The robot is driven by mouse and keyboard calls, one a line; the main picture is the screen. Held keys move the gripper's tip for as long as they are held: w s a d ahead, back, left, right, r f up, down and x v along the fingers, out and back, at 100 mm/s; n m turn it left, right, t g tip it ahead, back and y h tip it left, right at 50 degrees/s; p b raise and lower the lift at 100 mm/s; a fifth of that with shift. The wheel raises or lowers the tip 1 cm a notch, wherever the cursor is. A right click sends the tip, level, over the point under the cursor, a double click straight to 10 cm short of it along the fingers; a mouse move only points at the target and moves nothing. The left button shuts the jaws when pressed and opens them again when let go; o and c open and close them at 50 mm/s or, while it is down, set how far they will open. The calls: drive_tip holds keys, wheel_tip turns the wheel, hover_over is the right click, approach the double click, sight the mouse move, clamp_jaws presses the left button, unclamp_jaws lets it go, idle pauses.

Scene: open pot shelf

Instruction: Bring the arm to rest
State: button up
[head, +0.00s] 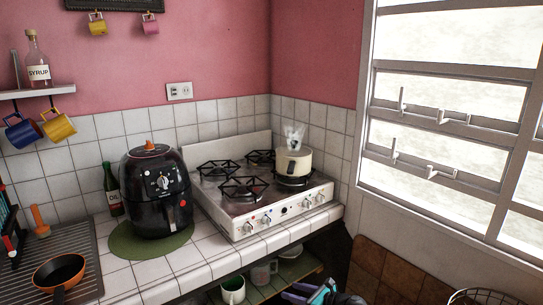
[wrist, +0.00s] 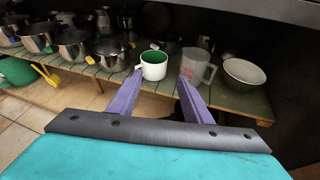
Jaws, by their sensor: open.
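My gripper (wrist: 162,88) is open, its two purple fingers spread apart and empty. It faces the wooden slatted shelf (wrist: 118,77) under the counter. A white mug with a green inside (wrist: 154,70) stands upright on the shelf, beyond the fingertips and between them in the picture. In the head view, part of my gripper and wrist (head: 318,292) shows at the bottom edge, right of the mug (head: 233,291); its fingertips are hard to make out there.
A clear jug (wrist: 197,67) and a white bowl (wrist: 243,73) stand right of the mug. Several pots (wrist: 75,46) crowd the shelf's left. Above are the tiled counter (head: 215,262), a black air fryer (head: 155,195) and a white stove (head: 265,222). Open floor shows lower left in the wrist view.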

drive_tip(key=s+a+f+n+g+h, duration=0.2)
drive_tip(key=s+f+n+g, duration=0.35)
drive_tip(key=s+f, duration=0.8)
drive_tip(key=s+a+f+n+g+h, duration=0.2)
drive_tip(key=s+a+f+n+g, duration=0.3)
drive_tip(key=s+f, duration=0.8)
drive_tip(key=s+d+n+g+h, duration=0.2)
drive_tip(key=s+d+n+h, duration=0.1)
drive_tip(key=s+d+n, duration=0.4)
drive_tip(key=s+d+n+g+h, duration=0.2)
drive_tip(key=s+d+n+h, duration=0.2)
drive_tip(key=s+d+n, duration=0.4)
drive_tip(key=s+n, duration=0.1)
drive_tip(key=s, duration=0.5)
drive_tip(key=shift+d, duration=0.25)
